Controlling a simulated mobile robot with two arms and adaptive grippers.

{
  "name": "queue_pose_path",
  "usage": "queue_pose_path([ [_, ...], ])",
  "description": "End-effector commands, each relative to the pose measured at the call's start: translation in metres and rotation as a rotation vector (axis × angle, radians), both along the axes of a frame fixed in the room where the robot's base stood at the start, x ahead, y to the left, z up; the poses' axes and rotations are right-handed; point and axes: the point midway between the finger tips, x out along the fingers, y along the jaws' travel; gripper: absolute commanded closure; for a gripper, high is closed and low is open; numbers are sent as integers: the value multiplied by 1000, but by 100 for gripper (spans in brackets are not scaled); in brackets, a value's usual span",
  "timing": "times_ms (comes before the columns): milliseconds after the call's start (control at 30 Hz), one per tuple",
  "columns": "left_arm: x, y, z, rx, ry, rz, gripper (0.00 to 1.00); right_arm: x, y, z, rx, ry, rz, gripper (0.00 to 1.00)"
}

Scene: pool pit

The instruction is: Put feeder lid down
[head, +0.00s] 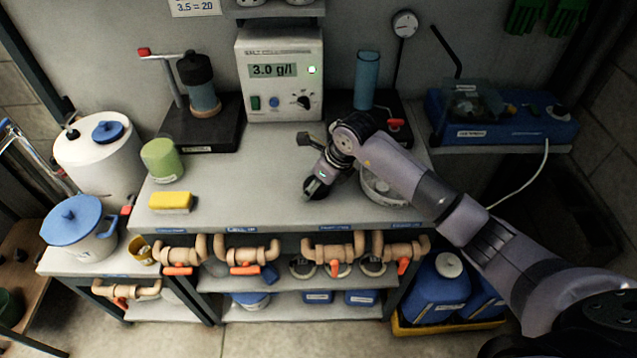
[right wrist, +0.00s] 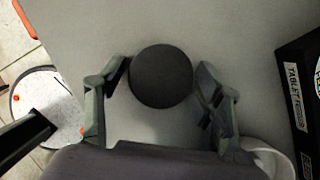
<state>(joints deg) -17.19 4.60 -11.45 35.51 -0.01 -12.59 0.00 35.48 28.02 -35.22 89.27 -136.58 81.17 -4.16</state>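A round dark lid (right wrist: 160,76) shows between the two fingers of my right gripper (right wrist: 163,82) in the right wrist view, over the grey bench top. The fingertips flank the lid closely; whether both press on it is unclear. In the head view my right gripper (head: 318,178) points down low over the bench, left of the white dish. It largely hides the lid there. The feeder with the clear blue tube (head: 367,80) stands behind on a black base, its top without a lid. My left gripper is out of view.
A yellow sponge (head: 170,201) and green cup (head: 162,160) stand at the bench's left. A second feeder with a black cap (head: 195,68) and a meter reading 3.0 g/l (head: 280,70) stand behind. The bench top (head: 250,190) between sponge and gripper is clear.

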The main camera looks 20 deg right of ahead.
Motion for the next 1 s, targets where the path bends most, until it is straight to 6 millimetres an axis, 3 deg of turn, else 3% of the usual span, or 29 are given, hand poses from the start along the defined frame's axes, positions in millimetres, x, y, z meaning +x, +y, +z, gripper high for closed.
queue_pose_path([
  [167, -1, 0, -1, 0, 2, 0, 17, -5, -2, -8, -6, 20, -1, 28],
  [500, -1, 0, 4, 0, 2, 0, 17, -4, -2, -2, -6, 17, -2, 28],
  [600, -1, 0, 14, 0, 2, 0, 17, -3, -1, 10, -4, 15, -3, 28],
  [667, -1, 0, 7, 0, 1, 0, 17, -5, -5, 15, -6, 8, -2, 28],
  [1000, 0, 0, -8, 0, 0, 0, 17, -28, -21, 86, -5, 4, -2, 28],
])
